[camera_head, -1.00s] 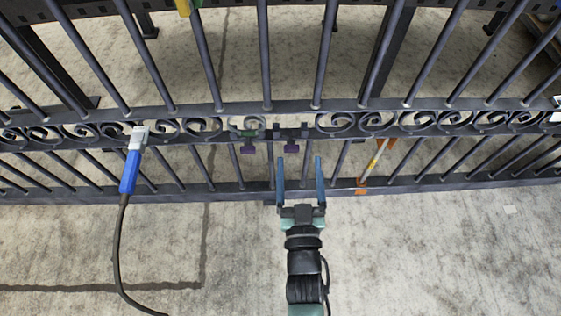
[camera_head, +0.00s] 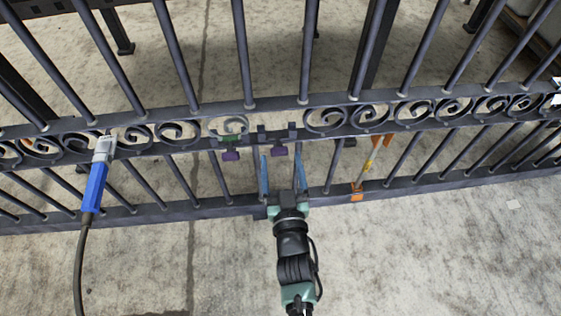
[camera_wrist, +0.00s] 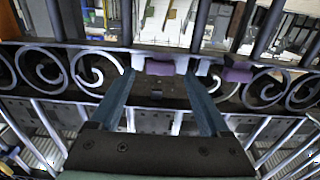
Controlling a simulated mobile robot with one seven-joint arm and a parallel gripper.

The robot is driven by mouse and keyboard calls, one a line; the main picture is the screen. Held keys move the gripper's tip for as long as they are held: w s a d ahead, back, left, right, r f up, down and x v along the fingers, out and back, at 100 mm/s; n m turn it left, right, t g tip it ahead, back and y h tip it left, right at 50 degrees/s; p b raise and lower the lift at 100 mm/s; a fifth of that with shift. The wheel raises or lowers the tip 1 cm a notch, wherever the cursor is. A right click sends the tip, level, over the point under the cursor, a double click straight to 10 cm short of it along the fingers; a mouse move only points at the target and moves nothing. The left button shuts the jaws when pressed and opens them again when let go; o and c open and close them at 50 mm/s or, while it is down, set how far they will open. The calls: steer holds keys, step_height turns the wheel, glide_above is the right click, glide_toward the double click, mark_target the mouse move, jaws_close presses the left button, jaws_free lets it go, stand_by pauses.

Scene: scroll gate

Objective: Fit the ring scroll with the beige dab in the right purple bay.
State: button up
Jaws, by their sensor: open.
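My gripper (camera_head: 281,160) is open and empty, its two blue fingers apart, pointing at the gate just below the right purple bay (camera_head: 280,150). The left purple bay (camera_head: 231,155) is beside it, below a ring scroll (camera_head: 232,125) with a greenish part. The band above the right bay shows no scroll. In the wrist view, one purple piece (camera_wrist: 160,67) shows between the fingers (camera_wrist: 158,75) and another purple piece (camera_wrist: 236,73) lies to their right. I cannot make out a beige dab on any scroll.
The dark gate's scroll band (camera_head: 420,112) runs across, with upright bars above and below. A blue tool (camera_head: 96,182) with a dark cable hangs at the left. An orange-ended stick (camera_head: 366,172) leans at the right. The concrete floor in front is mostly clear.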

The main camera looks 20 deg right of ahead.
steer(key=shift+x, duration=0.85)
steer(key=shift+c, duration=0.3)
jaws_close()
steer(key=shift+s, duration=0.1)
stand_by(0.5)
